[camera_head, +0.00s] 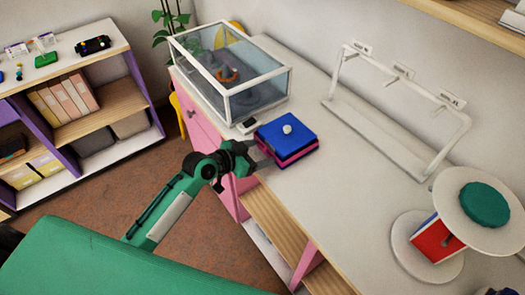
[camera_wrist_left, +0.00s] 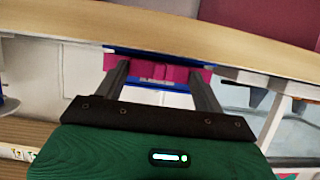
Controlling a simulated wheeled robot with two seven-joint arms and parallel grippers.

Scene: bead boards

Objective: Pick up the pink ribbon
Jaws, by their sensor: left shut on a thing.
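The pink ribbon (camera_head: 292,156) shows as a pink band around the side of a blue box (camera_head: 300,137) on the white counter. The box has a small white knob (camera_head: 287,129) on top. My left gripper (camera_head: 259,159) reaches the near left side of the box. In the left wrist view, the pink ribbon (camera_wrist_left: 158,73) lies across and between the fingertips of my left gripper (camera_wrist_left: 157,76), with blue edges of the box beside it. The gripper is shut on the pink ribbon. The fingers hide part of the band. My right gripper is not in view.
A glass tank (camera_head: 268,92) stands behind the box, with a small dark item (camera_head: 246,126) between them. A white rack (camera_head: 385,125) stands along the wall. A round stand with a green disc (camera_head: 485,204) is at the right. The middle counter is clear.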

